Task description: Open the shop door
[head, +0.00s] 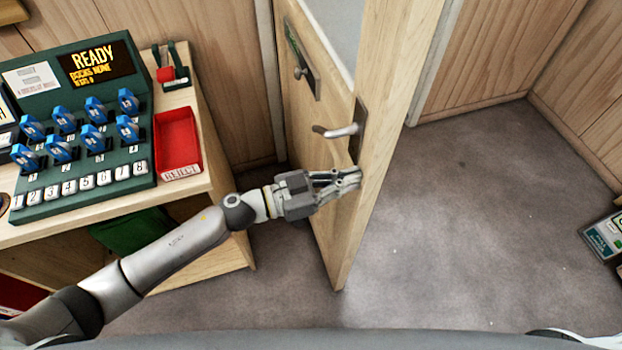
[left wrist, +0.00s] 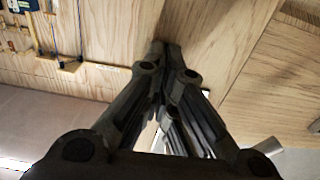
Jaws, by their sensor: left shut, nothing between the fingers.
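The wooden shop door (head: 318,190) stands ajar in the head view, its edge turned toward me and grey floor to its right. Its metal lever handle (head: 340,131) sits on a dark plate near that edge. My left gripper (head: 354,178) is shut and empty, just below the handle, with its fingertips at the door's free edge. I cannot tell whether they touch it. In the left wrist view the closed fingers (left wrist: 166,52) point at pale wood. My right gripper is not in view.
A wooden desk (head: 215,215) at left carries a green console (head: 75,140) with blue knobs and a red reject tray (head: 178,143). A dark box (head: 605,238) is at the right edge. The carpet (head: 480,220) right of the door is clear.

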